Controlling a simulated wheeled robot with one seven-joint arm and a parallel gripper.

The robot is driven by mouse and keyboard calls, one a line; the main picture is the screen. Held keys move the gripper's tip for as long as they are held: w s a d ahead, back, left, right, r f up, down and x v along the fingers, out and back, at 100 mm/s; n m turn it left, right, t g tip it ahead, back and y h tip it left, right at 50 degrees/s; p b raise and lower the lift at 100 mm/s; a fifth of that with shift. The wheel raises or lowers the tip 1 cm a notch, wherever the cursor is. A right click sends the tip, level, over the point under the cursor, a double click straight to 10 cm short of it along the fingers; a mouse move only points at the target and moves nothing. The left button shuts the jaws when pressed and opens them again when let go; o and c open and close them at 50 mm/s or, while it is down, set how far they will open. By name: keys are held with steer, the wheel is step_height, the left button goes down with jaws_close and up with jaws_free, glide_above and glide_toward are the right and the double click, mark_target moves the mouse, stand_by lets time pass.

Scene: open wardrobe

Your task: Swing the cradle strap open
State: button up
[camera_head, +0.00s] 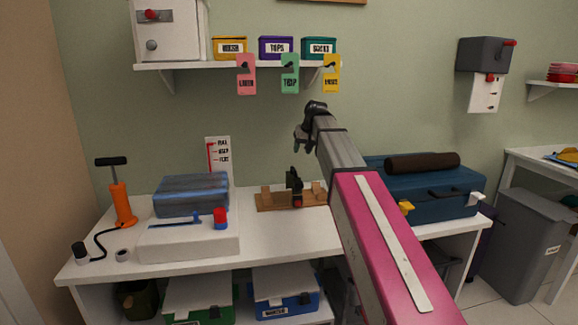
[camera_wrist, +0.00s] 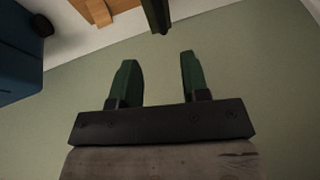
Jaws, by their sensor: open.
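The cradle (camera_head: 268,201) is a small wooden stand on the white workbench, with a black upright part (camera_head: 293,181) that looks like the strap and a small red piece at its foot. Whether the strap is latched cannot be made out. My gripper (camera_head: 300,147) is open and empty, above the cradle and apart from it. In the wrist view, my open fingers (camera_wrist: 159,66) point toward a dark upright part (camera_wrist: 156,12) at the top edge. A piece of the wooden stand (camera_wrist: 97,10) shows beside it, mostly cut off.
A blue case (camera_head: 432,196) with a brown roll (camera_head: 422,162) on it stands right of the cradle. A white device (camera_head: 188,240) and an orange pump (camera_head: 121,203) stand left. A shelf (camera_head: 205,66) with hanging tags is above. Bench space before the cradle is clear.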

mark_target(294, 169)
steer(key=x, duration=1)
steer(key=shift+w+a+f, duration=0.1)
steer(key=shift+w+f, duration=0.05)
steer(key=shift+f, duration=0.15)
jaws_close()
